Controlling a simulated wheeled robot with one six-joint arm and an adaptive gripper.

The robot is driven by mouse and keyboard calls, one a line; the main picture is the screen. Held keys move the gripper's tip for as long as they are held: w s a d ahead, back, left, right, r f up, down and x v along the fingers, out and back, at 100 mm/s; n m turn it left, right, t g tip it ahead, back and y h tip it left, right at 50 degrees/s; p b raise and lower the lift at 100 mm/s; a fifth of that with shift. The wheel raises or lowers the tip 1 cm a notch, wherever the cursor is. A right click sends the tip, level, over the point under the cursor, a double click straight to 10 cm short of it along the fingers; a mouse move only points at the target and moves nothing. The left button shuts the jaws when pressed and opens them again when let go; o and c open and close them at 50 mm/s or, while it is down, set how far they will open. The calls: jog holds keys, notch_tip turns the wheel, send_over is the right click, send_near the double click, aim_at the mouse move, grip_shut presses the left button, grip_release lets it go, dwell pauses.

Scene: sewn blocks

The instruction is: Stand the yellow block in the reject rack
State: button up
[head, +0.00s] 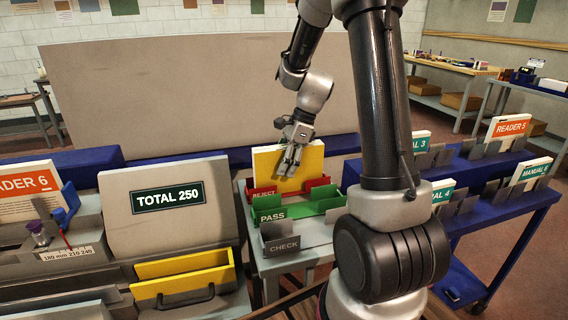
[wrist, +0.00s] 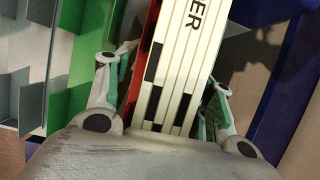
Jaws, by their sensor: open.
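The yellow block (head: 265,162) stands upright in the red reject rack (head: 264,196), at the back of the row of racks. My gripper (head: 288,166) is at the block, with its fingers in front of the yellow face in the head view. In the wrist view the block's pale edge (wrist: 187,62), with black marks and the letters "ER", lies between the two spread fingers of my gripper (wrist: 165,78). A strip of the red rack (wrist: 146,45) shows to its left. The gripper is open, with gaps beside the block. The block's base is hidden in the rack.
The green pass rack (head: 271,215) and the grey check rack (head: 284,246) stand in front of the reject rack. A grey panel reading "TOTAL 250" (head: 168,197) and yellow holders (head: 185,278) stand at the left. Blue shelving with labelled blocks (head: 530,170) is at the right.

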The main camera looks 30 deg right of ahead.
jog(key=shift+r, duration=0.1)
jog(key=v, duration=1.1)
jog(key=shift+d+r, duration=0.1)
jog(key=shift+r, duration=0.1)
jog(key=shift+s+r, duration=0.1)
jog(key=shift+r, duration=0.2)
jog(key=s+a+r+n+t+h, duration=0.1)
jog(key=s+r+n+h, duration=0.1)
jog(key=s+n, duration=0.8)
jog(key=s+a+r+n+t+h, duration=0.2)
jog(key=s+n, duration=0.8)
jog(key=s, duration=0.2)
jog(key=shift+s+a+r, duration=0.25)
